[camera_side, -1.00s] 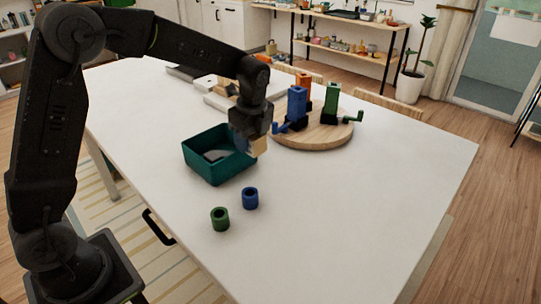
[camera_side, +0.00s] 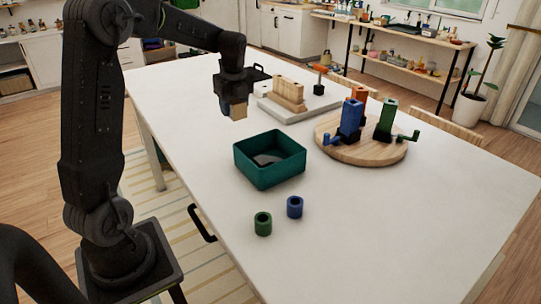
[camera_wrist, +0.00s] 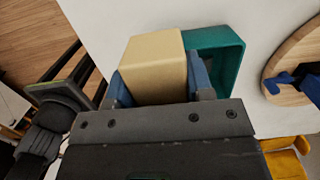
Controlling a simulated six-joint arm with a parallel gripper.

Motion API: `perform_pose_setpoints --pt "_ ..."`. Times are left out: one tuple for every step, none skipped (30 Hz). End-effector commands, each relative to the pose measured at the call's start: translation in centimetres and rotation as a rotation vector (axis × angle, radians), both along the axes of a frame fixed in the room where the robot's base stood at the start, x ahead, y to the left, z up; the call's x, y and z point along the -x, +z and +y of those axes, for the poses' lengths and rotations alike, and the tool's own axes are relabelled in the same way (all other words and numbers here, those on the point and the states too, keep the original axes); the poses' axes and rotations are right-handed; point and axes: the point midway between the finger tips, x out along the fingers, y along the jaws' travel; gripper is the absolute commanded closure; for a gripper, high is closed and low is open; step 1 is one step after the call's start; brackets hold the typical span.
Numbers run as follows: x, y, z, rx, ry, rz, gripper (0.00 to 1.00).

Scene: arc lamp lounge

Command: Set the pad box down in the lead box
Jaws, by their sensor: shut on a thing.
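My gripper (camera_side: 233,108) is shut on a tan block-like box, the pad box (camera_side: 239,111), and holds it above the table, behind and to the left of the green box in the side view. In the wrist view the pad box (camera_wrist: 153,62) sits between the two blue-grey fingers of my gripper (camera_wrist: 160,85). The lead box (camera_side: 268,178), an open dark green box, stands on the white table; something dark lies inside it. In the wrist view the lead box (camera_wrist: 229,62) shows to the right, partly hidden behind the pad box.
A round wooden board (camera_side: 362,154) holds blue, orange and green devices. A green ring (camera_side: 263,224) and a blue ring (camera_side: 295,207) stand in front of the lead box. A pale tray (camera_side: 285,110) with wooden blocks lies at the back. The front right of the table is clear.

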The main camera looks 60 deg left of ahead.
Motion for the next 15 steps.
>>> perform_pose_setpoints --pt "-0.7 -0.6 -0.8 0.001 -0.007 0.002 0.76" --pt "-1.2 -1.0 -1.2 0.002 -0.008 0.002 0.76" --pt "-1.9 -1.5 -1.8 0.002 -0.008 0.002 0.76" --pt "-2.4 -2.0 -2.3 0.002 -0.009 0.003 0.76" --pt "-2.9 -2.4 -2.8 0.002 -0.008 0.003 0.76" --pt "-3.5 -2.9 -3.4 0.002 -0.009 0.002 0.76" --pt "-4.0 -3.3 -3.8 0.002 -0.007 0.002 0.76" --pt "-4.5 -3.7 -4.3 0.001 -0.008 0.002 0.76" --pt "-5.1 -4.2 -4.9 0.002 -0.006 0.002 0.76" --pt "-5.5 -4.6 -5.3 0.001 -0.007 0.002 0.76" --pt "-5.9 -4.9 -5.7 0.001 -0.005 0.002 0.76" --pt "-6.4 -5.3 -6.1 0.001 -0.005 0.001 0.76" --pt "-6.7 -5.5 -6.4 0.001 -0.005 0.001 0.76" --pt "-7.0 -5.7 -6.6 0.001 -0.003 0.0 0.76" --pt "-7.3 -5.9 -6.8 0.0 -0.003 -0.001 0.76"
